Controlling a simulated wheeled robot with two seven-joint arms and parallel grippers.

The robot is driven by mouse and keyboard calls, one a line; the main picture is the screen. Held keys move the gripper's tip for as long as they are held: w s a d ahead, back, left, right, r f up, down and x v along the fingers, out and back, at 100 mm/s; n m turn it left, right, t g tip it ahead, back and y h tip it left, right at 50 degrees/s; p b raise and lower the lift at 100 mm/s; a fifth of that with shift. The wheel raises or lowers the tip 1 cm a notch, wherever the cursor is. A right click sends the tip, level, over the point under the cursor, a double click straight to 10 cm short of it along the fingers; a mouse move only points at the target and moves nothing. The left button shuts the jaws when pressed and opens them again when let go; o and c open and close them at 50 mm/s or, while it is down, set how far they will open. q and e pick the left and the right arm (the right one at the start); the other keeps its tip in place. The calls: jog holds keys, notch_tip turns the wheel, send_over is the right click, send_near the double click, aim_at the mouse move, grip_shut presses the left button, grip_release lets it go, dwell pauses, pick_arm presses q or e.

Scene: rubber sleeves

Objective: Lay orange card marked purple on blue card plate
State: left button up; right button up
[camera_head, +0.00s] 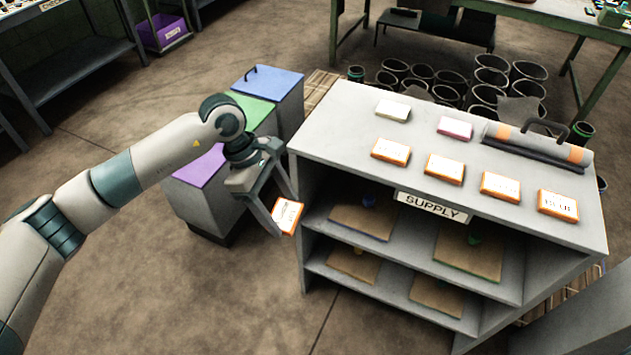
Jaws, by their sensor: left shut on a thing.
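My left gripper (284,221) is shut on an orange-edged card (288,215) with a white label. The card hangs tilted in front of the left end of the supply shelf, apart from it; its lettering is too small to read. A brown plate with a blue edge (345,219) and a blue knob (369,201) lies on the shelf's upper level, at the left. A blue-topped bin (275,83) stands behind my left arm. My right gripper is not in view.
Other brown plates, one green-edged (468,257), lie inside the shelf.

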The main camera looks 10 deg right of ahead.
pick_arm(q)
jog(key=s+a+f+m+g+y, duration=0.1)
jog(key=s+a+f+m+y, duration=0.1)
jog(key=s+a+m, duration=0.4)
jog(key=s+a+f+m+g+y, duration=0.1)
jog(key=s+a+f+m, duration=0.3)
jog(key=a, duration=1)
jog(key=s+m+y, duration=0.1)
jog(key=s+m, duration=0.1)
jog(key=shift+s+a+f+m+g, duration=0.2)
jog(key=shift+a+f+m+g, duration=0.1)
jog(key=shift+f, duration=0.1)
jog(key=shift+d, duration=0.1)
